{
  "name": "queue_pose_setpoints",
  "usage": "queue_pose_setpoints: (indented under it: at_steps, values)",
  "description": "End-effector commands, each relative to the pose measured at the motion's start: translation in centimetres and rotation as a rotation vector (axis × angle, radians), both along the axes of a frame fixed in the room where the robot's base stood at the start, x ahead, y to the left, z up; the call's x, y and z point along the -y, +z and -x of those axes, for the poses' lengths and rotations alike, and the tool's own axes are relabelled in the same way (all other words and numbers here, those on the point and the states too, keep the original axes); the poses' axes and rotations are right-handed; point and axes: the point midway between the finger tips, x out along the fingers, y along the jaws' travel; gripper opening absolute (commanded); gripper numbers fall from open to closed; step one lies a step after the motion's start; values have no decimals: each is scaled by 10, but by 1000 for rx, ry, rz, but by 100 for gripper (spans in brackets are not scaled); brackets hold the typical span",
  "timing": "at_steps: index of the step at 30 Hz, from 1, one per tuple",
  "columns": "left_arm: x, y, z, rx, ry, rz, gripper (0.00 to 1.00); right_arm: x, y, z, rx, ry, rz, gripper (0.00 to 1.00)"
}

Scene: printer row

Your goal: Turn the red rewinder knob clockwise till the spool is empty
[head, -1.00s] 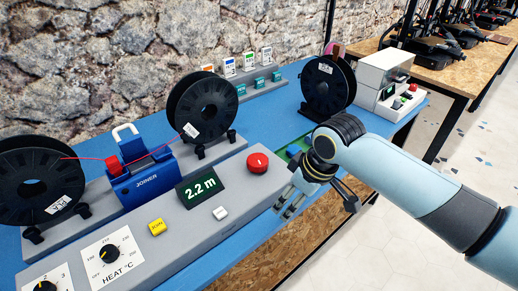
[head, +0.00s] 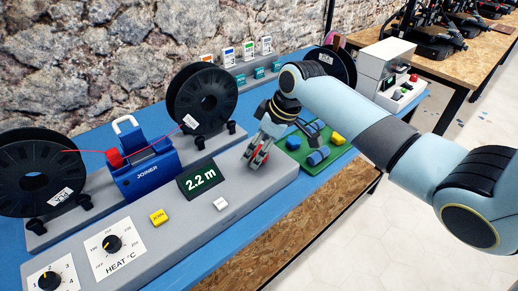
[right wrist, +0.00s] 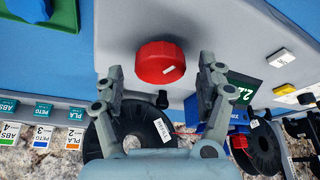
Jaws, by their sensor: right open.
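The red rewinder knob (right wrist: 160,62) is on the grey console. In the right wrist view it is between the two fingers of my open right gripper (right wrist: 161,80), with a gap on both sides. In the head view my right gripper (head: 257,156) is over the knob and hides most of it. A black spool (head: 187,98) stands behind the console, and another black spool (head: 40,165) stands at the left. A red filament runs between them through the blue joiner (head: 150,183). The display (head: 202,181) reads 2.2 m. My left gripper is not in view.
A white button (head: 221,204), a yellow button (head: 158,217) and the heat dial (head: 112,243) are on the console. A green tray (head: 318,160) with blue and yellow pieces is right of the gripper. Another spool (head: 340,66) stands farther back.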

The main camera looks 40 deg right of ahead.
Motion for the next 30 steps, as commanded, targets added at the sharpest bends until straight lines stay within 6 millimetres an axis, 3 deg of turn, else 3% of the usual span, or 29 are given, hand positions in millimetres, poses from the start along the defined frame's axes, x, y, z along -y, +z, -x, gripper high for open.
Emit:
queue_pose_setpoints:
  at_steps: [11,24,30]
  values:
    - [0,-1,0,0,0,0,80,-2,-8,-3,0,0,0,73]
    - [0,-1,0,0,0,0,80,-1,-7,-3,0,0,1,17]
    - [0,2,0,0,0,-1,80,-2,-7,-2,-1,-13,1,17]
